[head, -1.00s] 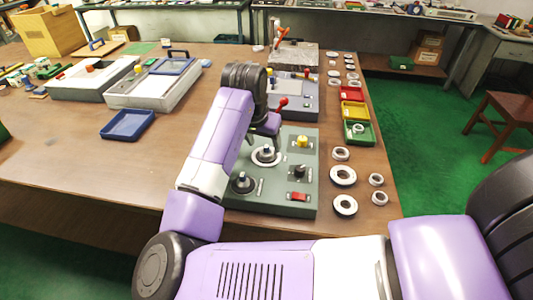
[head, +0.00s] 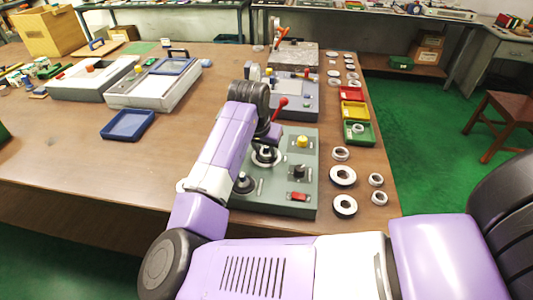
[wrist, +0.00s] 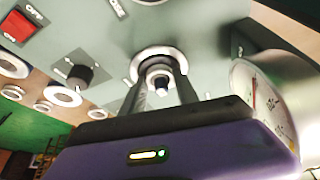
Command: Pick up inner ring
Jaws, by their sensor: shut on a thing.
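A grey-green panel box (head: 275,196) stands at the table's front edge. A pale outer ring (wrist: 150,52) lies around a post on the panel; in the head view it is partly hidden behind my gripper (head: 267,146). In the wrist view my gripper (wrist: 161,85) points down at the post, its two dark fingers on either side. It is shut on the small inner ring (wrist: 160,70) at the middle, though the contact is partly hidden by the fingers and the post. The held ring looks still at the post, inside the outer ring.
A round gauge (wrist: 262,92) is close on the right in the wrist view. Loose rings (head: 343,175) and coloured bins (head: 353,111) line the right side.

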